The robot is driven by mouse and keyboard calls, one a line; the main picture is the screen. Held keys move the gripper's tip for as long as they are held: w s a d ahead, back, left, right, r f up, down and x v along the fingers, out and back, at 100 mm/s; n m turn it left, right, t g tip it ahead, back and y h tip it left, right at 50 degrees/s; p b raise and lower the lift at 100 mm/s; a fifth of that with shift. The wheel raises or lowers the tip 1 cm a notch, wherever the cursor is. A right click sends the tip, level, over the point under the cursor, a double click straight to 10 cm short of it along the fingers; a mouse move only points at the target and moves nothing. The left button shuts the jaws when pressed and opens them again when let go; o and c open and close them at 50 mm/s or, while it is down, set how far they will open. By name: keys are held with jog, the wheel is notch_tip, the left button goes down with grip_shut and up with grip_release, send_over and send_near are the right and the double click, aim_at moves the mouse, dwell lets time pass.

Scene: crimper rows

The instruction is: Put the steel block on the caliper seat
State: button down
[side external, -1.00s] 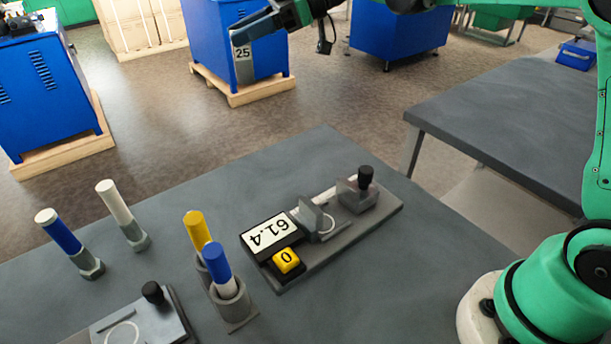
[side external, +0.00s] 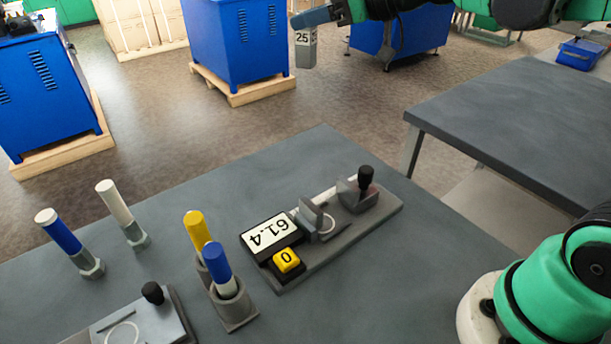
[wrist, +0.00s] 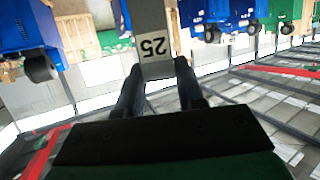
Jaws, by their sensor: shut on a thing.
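The steel block (side external: 306,53) is a grey upright bar with a "25" label near its top. My gripper (side external: 300,20) is shut on its upper end and holds it in the air, high above the bench. In the wrist view the block (wrist: 153,22) shows between the two fingers of my gripper (wrist: 158,72), its label upside down. The caliper device (side external: 345,230) lies on the grey bench, with a "61.4" display, a yellow "0" button, upright jaws and a black knob. Its seat, marked with a light ring, lies by the jaws (side external: 326,226) and is partly hidden.
Yellow and blue capped cylinders (side external: 217,265) stand in holders left of the caliper. A blue-and-white cylinder (side external: 62,235) and a white cylinder (side external: 117,205) stand further left. A second ringed fixture (side external: 135,325) sits at the front. The bench's back middle is clear.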

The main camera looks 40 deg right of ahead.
jog(key=w+a+f+n+g+y, duration=0.1)
jog(key=w+a+n+g+y, duration=0.1)
jog(key=a+n+g, duration=0.3)
jog(key=w+a+f+n+g+y, duration=0.2)
jog(key=a+n+g+y, duration=0.3)
jog(key=n+g, duration=0.2)
jog(key=shift+a, duration=0.25)
notch_tip(320, 180, down, 20)
jog(key=shift+r, duration=0.15)
jog(key=c, duration=0.5)
grip_release()
jog(key=shift+f, duration=0.2)
jog(key=shift+c, duration=0.2)
jog(key=shift+d, duration=0.15)
